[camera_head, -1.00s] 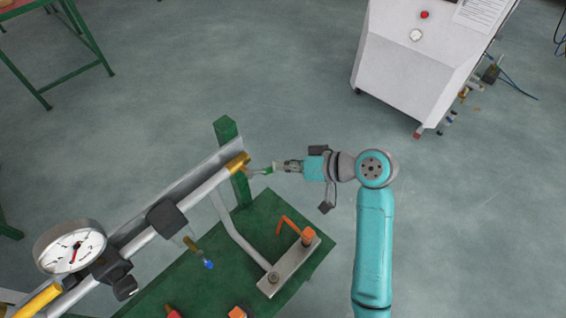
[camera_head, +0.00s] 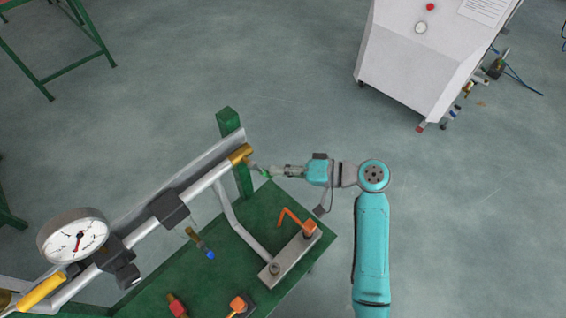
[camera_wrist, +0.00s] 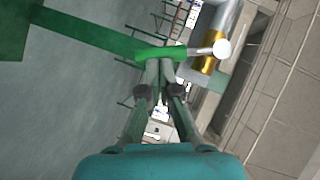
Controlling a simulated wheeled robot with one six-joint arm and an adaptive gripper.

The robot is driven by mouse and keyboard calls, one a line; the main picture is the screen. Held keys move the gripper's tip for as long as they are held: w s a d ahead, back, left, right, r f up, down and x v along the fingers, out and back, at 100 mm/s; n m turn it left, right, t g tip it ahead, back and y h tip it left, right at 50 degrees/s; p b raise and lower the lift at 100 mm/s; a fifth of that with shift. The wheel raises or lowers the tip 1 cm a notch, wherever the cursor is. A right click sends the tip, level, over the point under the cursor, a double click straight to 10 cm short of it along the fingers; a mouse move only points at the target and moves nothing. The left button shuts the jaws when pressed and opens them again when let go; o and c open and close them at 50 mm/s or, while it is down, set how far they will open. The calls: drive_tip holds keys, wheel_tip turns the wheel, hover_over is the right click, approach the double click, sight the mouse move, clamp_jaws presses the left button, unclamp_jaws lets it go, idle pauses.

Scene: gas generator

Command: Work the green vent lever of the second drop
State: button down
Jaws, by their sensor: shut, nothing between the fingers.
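The green vent lever (camera_head: 265,173) is at the end of a grey pipe, beside its brass-coloured fitting (camera_head: 241,153). In the wrist view the green lever (camera_wrist: 160,53) lies across the picture just past my fingertips, with a metal stem and a pale round end to its right. My gripper (camera_head: 277,171) comes from the right, close to the lever. Nothing is between the fingers.
A pressure gauge (camera_head: 77,238) sits on the pipe at left. An orange lever (camera_head: 309,229) stands on a metal bracket over the green table (camera_head: 262,212). A green post (camera_head: 229,122) rises behind the pipe end. A white cabinet (camera_head: 405,65) is at the back right. Open floor lies between.

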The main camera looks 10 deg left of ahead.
drive_tip(key=shift+s+a+f+m+y, duration=0.45)
drive_tip(key=shift+s+m+y, duration=0.15)
drive_tip(key=shift+m, duration=0.3)
drive_tip(key=shift+s+a+f+m+y, duration=0.4)
drive_tip(key=shift+m+y, duration=0.3)
drive_tip(key=shift+m, duration=0.2)
